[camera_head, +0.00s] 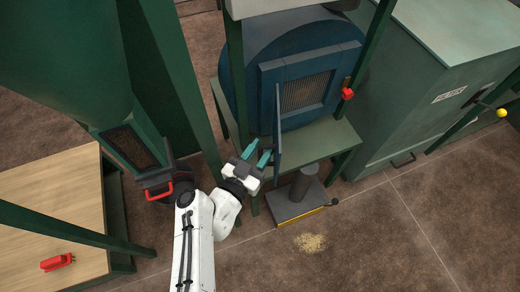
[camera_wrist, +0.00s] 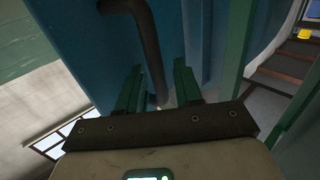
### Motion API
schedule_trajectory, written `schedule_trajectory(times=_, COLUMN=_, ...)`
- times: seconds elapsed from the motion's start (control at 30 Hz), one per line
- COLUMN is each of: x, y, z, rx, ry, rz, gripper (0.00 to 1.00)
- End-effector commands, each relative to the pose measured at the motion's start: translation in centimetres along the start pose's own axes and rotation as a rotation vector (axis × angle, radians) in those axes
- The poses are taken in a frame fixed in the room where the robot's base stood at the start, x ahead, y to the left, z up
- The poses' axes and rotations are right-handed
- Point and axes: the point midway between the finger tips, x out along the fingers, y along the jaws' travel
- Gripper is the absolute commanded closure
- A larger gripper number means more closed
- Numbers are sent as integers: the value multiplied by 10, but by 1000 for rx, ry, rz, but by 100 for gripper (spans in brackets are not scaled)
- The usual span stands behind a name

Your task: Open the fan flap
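The blue fan housing (camera_head: 291,42) stands at the upper middle of the head view. Its flap (camera_head: 278,130) stands swung outward at the left side of a square opening (camera_head: 305,92) with a mesh, seen nearly edge-on. My gripper (camera_head: 258,152) is just left of the flap's lower part, its two green fingers apart. In the wrist view, my gripper (camera_wrist: 158,75) faces a blue surface (camera_wrist: 95,50), seemingly the flap. A dark curved handle (camera_wrist: 146,40) runs down between the spread fingers. I cannot tell whether they touch it.
A red latch (camera_head: 347,93) is right of the opening. Green frame posts (camera_head: 235,75) stand close to the arm. A grey pedestal (camera_head: 300,200) is below the housing, with spilled grain (camera_head: 310,242) on the floor. The floor at lower right is clear.

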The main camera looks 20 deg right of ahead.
Motion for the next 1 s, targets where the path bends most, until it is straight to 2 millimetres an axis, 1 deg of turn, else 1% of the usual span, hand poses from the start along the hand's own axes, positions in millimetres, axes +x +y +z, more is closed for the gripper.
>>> schedule_trajectory(times=0.13, x=-2, y=0, z=0, rx=0, ry=1, rz=0, gripper=65)
schedule_trajectory(times=0.27, x=-15, y=-1, z=1, rx=0, ry=0, rz=-2, gripper=65)
schedule_trajectory(times=0.5, x=-61, y=-1, z=2, rx=1, ry=-3, rz=-3, gripper=65)
schedule_trajectory(times=0.7, x=-93, y=-1, z=1, rx=0, ry=-1, rz=-2, gripper=65)
schedule_trajectory(times=0.83, x=-104, y=0, z=1, rx=0, ry=-1, rz=-1, gripper=65)
schedule_trajectory(times=1.0, x=-109, y=0, z=0, rx=0, ry=0, rz=0, gripper=65)
